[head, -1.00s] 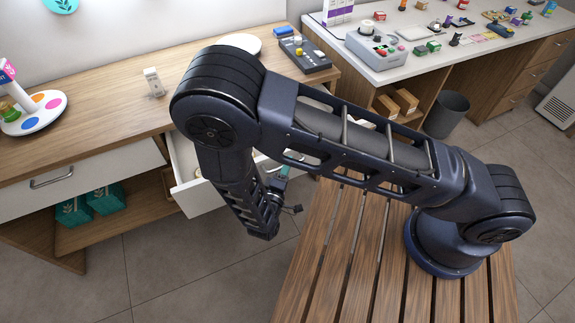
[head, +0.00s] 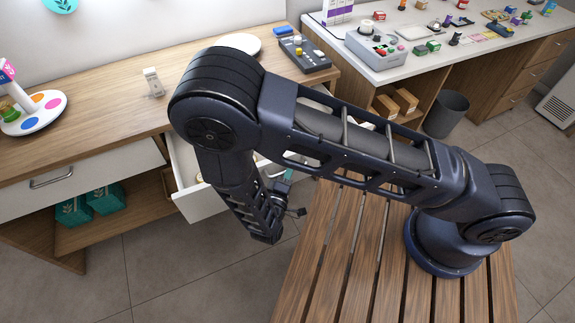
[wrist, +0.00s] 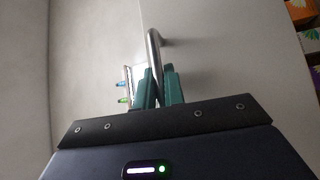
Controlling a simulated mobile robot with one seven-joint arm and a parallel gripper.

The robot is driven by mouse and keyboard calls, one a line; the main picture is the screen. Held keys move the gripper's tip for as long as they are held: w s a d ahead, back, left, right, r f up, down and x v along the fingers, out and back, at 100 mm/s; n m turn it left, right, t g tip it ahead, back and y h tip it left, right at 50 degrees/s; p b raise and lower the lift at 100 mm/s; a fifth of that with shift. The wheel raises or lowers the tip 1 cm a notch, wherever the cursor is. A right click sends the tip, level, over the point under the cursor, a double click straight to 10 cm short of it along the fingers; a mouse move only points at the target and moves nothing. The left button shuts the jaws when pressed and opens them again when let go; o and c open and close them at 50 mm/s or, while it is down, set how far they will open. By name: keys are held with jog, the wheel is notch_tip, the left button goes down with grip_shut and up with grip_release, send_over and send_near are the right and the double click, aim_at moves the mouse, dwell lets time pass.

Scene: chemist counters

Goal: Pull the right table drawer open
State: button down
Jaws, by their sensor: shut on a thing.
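The right table drawer (head: 184,200) stands partly open under the wooden table, its white side and front showing behind my arm. In the wrist view a grey metal bar handle (wrist: 153,45) runs out from the white drawer front (wrist: 215,50). My gripper (wrist: 158,88) has its teal fingers closed around that handle, one on each side. In the head view my gripper (head: 288,177) is largely hidden by my own arm, and the handle is hidden there too. The drawer's inside is mostly covered by my arm.
The left drawer (head: 90,178) is shut. A white dispenser (head: 153,82) and a round palette (head: 33,113) stand on the tabletop. A slatted wooden surface (head: 335,230) lies under my base. Tiled floor is clear in front of the table.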

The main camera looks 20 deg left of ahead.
jog(key=shift+s+d, duration=0.85)
jog(key=shift+s, duration=0.1)
jog(key=c, duration=1.5)
grip_release()
jog(key=s+f, duration=0.1)
jog(key=s, duration=0.9)
jog(key=shift+s+f, duration=0.25)
jog(key=shift+s, duration=0.1)
